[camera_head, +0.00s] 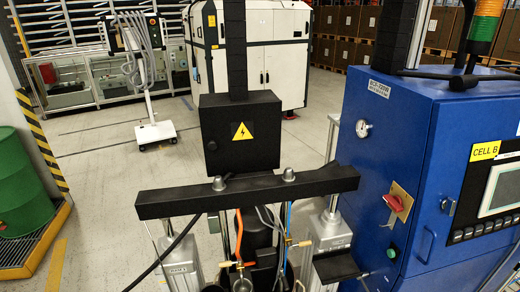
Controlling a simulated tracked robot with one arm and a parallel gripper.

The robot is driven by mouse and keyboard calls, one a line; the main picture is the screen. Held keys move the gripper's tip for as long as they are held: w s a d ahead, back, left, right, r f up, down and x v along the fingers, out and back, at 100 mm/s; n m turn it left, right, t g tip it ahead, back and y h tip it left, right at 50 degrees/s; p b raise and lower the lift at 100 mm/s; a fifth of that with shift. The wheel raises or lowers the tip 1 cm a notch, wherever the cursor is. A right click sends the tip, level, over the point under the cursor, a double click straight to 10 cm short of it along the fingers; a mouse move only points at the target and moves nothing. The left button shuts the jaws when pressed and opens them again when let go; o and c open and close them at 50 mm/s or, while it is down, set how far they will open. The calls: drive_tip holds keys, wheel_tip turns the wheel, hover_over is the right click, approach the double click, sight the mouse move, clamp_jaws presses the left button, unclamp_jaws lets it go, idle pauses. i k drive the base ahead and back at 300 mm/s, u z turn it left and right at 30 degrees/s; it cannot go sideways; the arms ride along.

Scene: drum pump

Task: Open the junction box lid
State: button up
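The junction box (262,112) is a dark box with a yellow lightning-bolt triangle on its front, near the middle of the view. Its front lid (255,155) looks closed. A small round dark knob (212,145) sits at the lid's left side. The box stands just above a black crossbar (160,203), and a dark vertical duct (235,50) rises from its top. My gripper does not show in this view, so its state and its distance from the lid are not visible.
A blue control cabinet (410,150) with a red switch (394,203) stands close on the right. A green drum (20,190) is at left. Floor (110,190) left of the box is open.

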sight(238, 138)
drive_tip(key=z, duration=0.15)
drive_tip(key=i, duration=1)
drive_tip(key=u, duration=0.05)
